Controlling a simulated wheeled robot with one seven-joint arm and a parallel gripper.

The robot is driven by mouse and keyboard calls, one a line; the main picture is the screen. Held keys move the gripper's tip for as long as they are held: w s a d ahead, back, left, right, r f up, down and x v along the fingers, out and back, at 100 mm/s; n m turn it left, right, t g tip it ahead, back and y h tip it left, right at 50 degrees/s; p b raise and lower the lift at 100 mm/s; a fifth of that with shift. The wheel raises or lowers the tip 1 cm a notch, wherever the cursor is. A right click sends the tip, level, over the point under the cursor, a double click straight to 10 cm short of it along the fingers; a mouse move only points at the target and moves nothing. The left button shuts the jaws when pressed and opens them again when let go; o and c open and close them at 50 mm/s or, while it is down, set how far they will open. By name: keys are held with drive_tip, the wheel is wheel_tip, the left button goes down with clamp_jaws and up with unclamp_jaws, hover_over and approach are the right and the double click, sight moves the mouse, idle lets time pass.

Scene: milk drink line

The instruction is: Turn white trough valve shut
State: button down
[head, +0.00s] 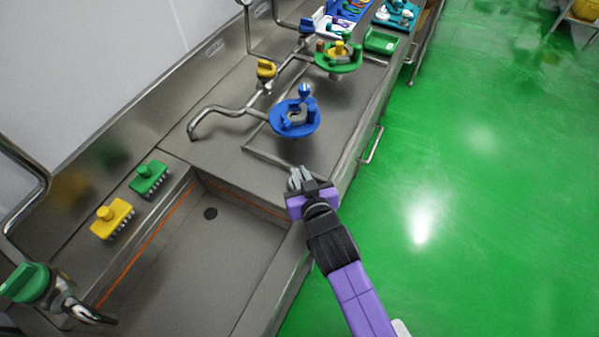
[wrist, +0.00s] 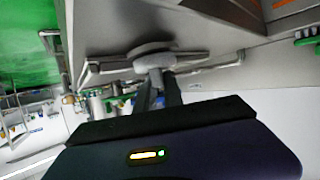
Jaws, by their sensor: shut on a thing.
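My gripper (head: 300,180), on its purple and black wrist, is at the front edge of the steel counter, by the right end of the trough (head: 215,255). In the wrist view its two dark fingers (wrist: 158,92) are closed on a pale grey-white rounded handle (wrist: 153,53), which I take to be the white trough valve. A grey pipe or bar runs to both sides behind the handle. In the head view the gripper mostly hides the handle. How far the valve is turned cannot be told.
A green-handled valve (head: 26,283) stands at the trough's left end and a yellow valve (head: 266,70) at the back. A blue round holder (head: 294,119) is beyond my gripper. Green floor (head: 460,210) is clear at right.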

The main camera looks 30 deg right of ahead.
drive_tip(key=m+h+b, duration=0.1)
drive_tip(key=m+g+h+b, duration=0.1)
drive_tip(key=h+b, duration=0.1)
drive_tip(key=shift+f+m, duration=0.3)
drive_tip(key=shift+m, duration=0.1)
drive_tip(key=m+h, duration=0.1)
drive_tip(key=m+g+h+b, duration=0.1)
drive_tip(key=shift+a+r+m+g+h, duration=0.1)
drive_tip(key=shift+r+m+g+h, duration=0.2)
drive_tip(key=shift+h, duration=0.1)
drive_tip(key=shift+m+g+h, duration=0.9)
drive_tip(key=shift+m, duration=0.2)
drive_tip(key=shift+f+m+g, duration=0.15)
drive_tip(key=shift+m+g, duration=0.15)
drive_tip(key=shift+g, duration=0.1)
drive_tip(key=shift+s+f+m+g+h, duration=0.1)
drive_tip(key=shift+s+m+g+h, duration=0.05)
drive_tip(key=shift+m+g+h, duration=0.2)
drive_tip(key=c, duration=1.5)
unclamp_jaws()
drive_tip(key=shift+o, duration=0.2)
drive_tip(key=shift+b+v, duration=0.75)
drive_tip(key=shift+v, duration=3.1)
